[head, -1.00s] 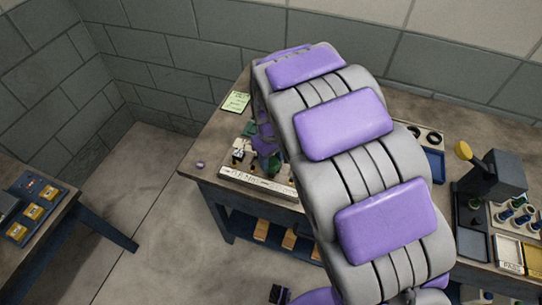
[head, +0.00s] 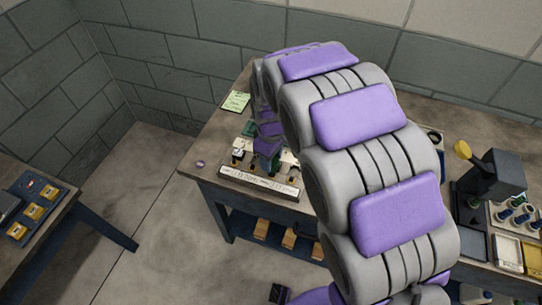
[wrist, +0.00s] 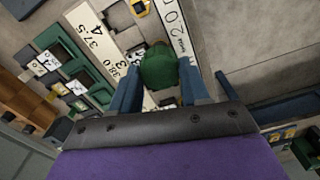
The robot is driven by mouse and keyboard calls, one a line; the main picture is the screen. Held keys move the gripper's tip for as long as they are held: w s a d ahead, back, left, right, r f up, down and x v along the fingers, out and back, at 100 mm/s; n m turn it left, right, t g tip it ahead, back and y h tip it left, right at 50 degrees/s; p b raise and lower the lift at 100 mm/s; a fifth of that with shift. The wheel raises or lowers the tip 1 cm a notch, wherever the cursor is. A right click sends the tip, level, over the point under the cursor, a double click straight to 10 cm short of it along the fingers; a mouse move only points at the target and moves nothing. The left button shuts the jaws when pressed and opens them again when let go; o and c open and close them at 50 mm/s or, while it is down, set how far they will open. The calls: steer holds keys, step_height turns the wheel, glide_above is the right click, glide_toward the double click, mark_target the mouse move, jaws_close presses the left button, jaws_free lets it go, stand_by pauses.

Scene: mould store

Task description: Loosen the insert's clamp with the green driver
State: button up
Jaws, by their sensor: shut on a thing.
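My gripper (wrist: 159,92) has two blue fingers in the wrist view, shut on a rounded green handle, which I take for the green driver (wrist: 158,68). The driver's lower end is hidden under its handle. The handle sits over a rack with white number strips (wrist: 177,20), one reading "2.0 mm". In the head view my gripper (head: 268,152) is over this rack (head: 258,183) near the left end of the bench, and the driver cannot be made out. Green blocks with white labelled pieces (wrist: 77,68) lie left in the wrist view. I cannot tell which part is the insert's clamp.
The workbench (head: 202,168) runs to the right, with a dark machine (head: 493,178) and trays (head: 507,252) at its right end. My arm hides the bench's middle.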

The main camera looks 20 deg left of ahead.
stand_by(0.3)
steer(key=n+p, duration=0.1)
steer(key=n, duration=0.2)
steer(key=shift+s, duration=0.1)
steer(key=shift+f+n, duration=0.1)
steer(key=shift+n, duration=0.6)
steer(key=n+p, duration=0.2)
steer(key=n, duration=0.1)
steer(key=shift+r+p, duration=1.15)
steer(key=shift+r, duration=1.4)
